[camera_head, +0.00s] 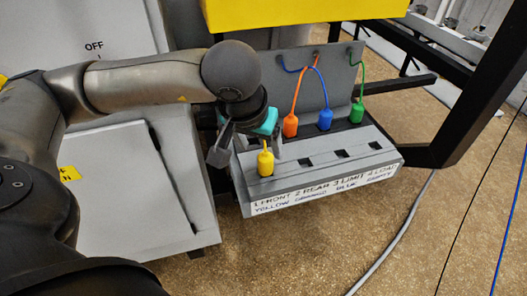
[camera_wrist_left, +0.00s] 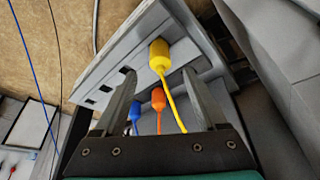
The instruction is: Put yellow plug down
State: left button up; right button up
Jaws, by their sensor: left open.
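The yellow plug (camera_head: 265,163) stands upright at the left end of the front row of the grey socket box (camera_head: 285,182). Its lower end is hidden, so I cannot tell how deep it sits. My left gripper (camera_head: 245,146) is open just behind and above it. In the left wrist view the yellow plug (camera_wrist_left: 159,56) appears beyond the open fingertips (camera_wrist_left: 164,88), apart from both fingers, and its yellow cable runs back between them. My right gripper is not in view.
Orange (camera_head: 290,126), blue (camera_head: 324,120) and green (camera_head: 357,112) plugs stand in the back row, their cables rising to an upright grey panel (camera_head: 338,75). Several empty slots lie right of the yellow plug. A black frame (camera_head: 470,110) stands at right, a grey cabinet (camera_head: 125,190) at left.

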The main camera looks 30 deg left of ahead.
pick_arm(q)
jog(key=v, duration=0.4)
dwell(0.5)
